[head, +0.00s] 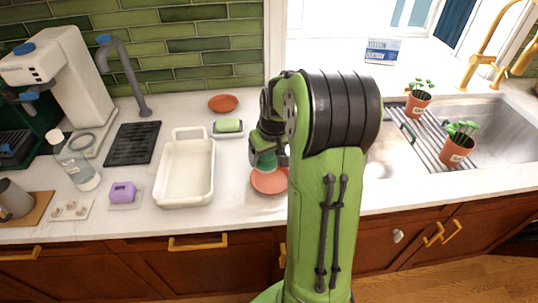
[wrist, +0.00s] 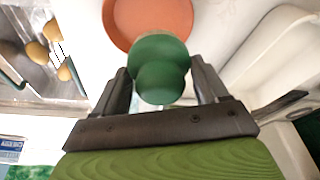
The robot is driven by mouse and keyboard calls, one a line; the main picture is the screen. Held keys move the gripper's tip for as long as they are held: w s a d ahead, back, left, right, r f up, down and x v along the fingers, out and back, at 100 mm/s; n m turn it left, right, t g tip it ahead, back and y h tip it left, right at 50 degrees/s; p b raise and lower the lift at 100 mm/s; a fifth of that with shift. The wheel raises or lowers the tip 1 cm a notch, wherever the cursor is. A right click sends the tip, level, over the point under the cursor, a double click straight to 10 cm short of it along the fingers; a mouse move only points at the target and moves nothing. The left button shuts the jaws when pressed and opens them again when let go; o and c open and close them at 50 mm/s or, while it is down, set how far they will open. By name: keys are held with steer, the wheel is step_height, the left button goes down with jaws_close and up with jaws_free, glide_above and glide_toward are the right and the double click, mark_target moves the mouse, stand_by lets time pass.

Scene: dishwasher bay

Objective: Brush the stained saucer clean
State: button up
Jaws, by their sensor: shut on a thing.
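A terracotta saucer (head: 270,184) lies on the counter to the right of the white basin; it also shows at the top of the wrist view (wrist: 150,18). No stain can be made out on it. A second terracotta saucer (head: 222,103) lies farther back, near the tiled wall. My gripper (head: 264,150) is shut on a round green brush (wrist: 160,66), held between both fingers in the wrist view. The brush overlaps the near saucer's back left part in the head view. I cannot tell whether it touches the saucer. My arm hides the saucer's right side.
The white basin (head: 186,196) stands close on the left. A green sponge on a dish (head: 228,127) lies behind the near saucer. Two potted plants (head: 418,100) (head: 457,148) stand on the sink rack at right. A clear bottle (head: 78,167) stands far left.

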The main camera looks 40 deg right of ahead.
steer(key=shift+r+p, duration=0.65)
steer(key=shift+r, duration=0.45)
